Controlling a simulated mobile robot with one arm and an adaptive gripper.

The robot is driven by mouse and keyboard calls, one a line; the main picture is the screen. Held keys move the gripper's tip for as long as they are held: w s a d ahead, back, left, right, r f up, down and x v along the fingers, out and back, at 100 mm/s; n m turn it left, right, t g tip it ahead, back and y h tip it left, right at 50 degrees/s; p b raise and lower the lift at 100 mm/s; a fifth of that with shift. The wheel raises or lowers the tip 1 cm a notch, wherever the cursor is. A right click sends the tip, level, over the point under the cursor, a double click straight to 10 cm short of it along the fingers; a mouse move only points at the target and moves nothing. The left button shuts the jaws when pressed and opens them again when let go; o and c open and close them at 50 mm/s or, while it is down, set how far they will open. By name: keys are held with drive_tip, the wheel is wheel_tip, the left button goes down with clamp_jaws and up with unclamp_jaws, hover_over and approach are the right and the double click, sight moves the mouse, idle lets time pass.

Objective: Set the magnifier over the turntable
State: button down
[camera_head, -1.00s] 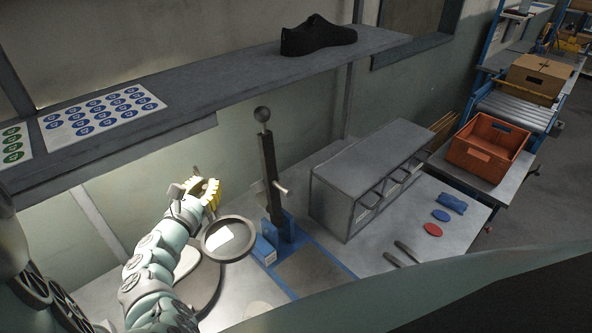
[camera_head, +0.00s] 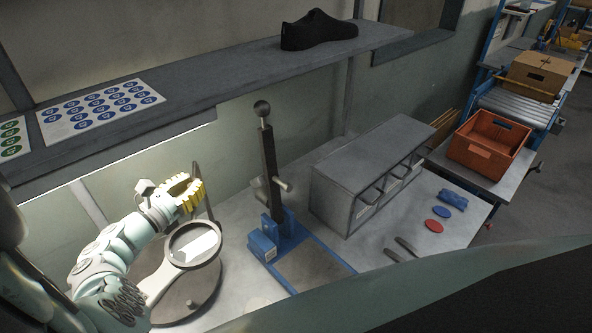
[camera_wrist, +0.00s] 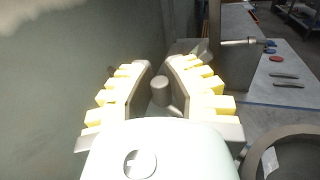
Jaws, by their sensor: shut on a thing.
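The magnifier (camera_head: 169,275) has a round dark-rimmed lens and a pale arm running to the lower left in the head view. Its lens appears over the right part of the turntable (camera_head: 205,293), a round grey disc on the bench; the height between them is hard to judge. A white patch shows through the lens. My gripper (camera_head: 184,194), with yellow finger pads, is just above and left of the lens. In the wrist view my gripper (camera_wrist: 160,88) is shut around a grey peg, seemingly part of the magnifier. The lens rim (camera_wrist: 285,140) shows at the lower right there.
A lever press (camera_head: 270,170) on a blue base stands right of the lens. A grey cabinet (camera_head: 345,185) stands beyond it. A shelf (camera_head: 215,78) with a black shoe (camera_head: 318,30) and sticker sheets (camera_head: 100,110) runs overhead. Coloured discs and dark tools lie at right.

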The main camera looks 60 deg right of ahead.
drive_tip(key=w+a+m+g+b, duration=0.1)
drive_tip(key=g+b, duration=0.1)
drive_tip(key=b, duration=0.1)
drive_tip(key=w+a+m+g+y+b, duration=0.1)
drive_tip(key=w+m+g+b, duration=0.1)
drive_tip(key=g+b, duration=0.1)
drive_tip(key=w+a+m+g+b, duration=0.1)
drive_tip(key=m+g+b, duration=0.1)
drive_tip(key=b, duration=0.3)
drive_tip(key=shift+w+f+g, duration=0.15)
drive_tip(key=shift+g, duration=0.35)
drive_tip(key=shift+w+a+m+g+y+b, duration=0.15)
drive_tip(key=shift+m+g+y+b, duration=0.15)
drive_tip(key=shift+b, duration=0.35)
drive_tip(key=c, duration=0.9)
unclamp_jaws()
